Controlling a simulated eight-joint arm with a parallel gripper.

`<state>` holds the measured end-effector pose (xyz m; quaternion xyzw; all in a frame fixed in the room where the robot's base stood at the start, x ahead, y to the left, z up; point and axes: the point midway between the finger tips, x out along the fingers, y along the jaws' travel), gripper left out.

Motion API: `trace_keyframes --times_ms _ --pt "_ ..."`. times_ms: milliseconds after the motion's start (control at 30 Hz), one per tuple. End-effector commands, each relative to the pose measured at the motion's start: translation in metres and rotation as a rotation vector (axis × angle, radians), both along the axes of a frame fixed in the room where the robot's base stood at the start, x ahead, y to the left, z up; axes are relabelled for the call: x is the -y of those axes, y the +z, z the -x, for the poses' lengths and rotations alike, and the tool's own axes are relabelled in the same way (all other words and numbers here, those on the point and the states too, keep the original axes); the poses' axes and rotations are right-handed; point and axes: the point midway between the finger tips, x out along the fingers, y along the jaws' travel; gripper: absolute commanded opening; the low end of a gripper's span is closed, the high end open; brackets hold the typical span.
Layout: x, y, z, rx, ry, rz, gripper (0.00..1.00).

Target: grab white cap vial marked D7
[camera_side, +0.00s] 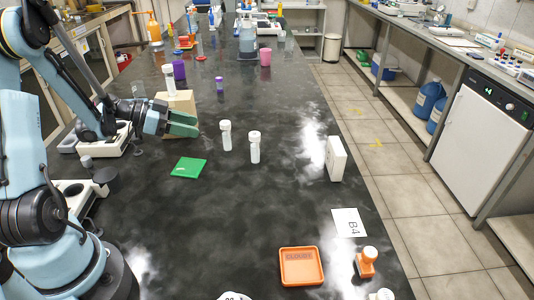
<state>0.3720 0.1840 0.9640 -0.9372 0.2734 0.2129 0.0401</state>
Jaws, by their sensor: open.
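Two white-capped vials stand upright on the dark bench near the middle: the left vial (226,136) and the right vial (254,148). A third white-capped vial (169,82) stands farther back, by a tan box (181,101). I cannot read a D7 mark on any of them. My gripper (184,124), with green fingers, is open and points right, in front of the tan box. It is left of the two middle vials and apart from them, with nothing seen between its fingers.
A green square (189,167) lies below my gripper. A white box (336,158) stands at the right bench edge, near a card marked B4 (349,222). An orange tray (301,267) and an orange holder with a white top (367,261) are nearer. The bench centre is clear.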

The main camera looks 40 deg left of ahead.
Motion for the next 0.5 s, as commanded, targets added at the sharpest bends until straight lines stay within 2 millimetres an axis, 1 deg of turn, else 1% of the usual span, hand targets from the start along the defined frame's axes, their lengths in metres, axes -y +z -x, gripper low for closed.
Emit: trace_keyframes --times_ms 67,167,267,500 --pt "-0.007 -0.003 0.003 0.036 -0.003 -0.007 0.58" --pt "-0.008 -0.005 0.001 0.058 -0.009 -0.013 0.58" --pt "-0.001 -0.01 -0.008 0.061 -0.014 -0.013 0.58" --pt "0.019 -0.025 -0.039 0.059 -0.013 -0.012 0.58"
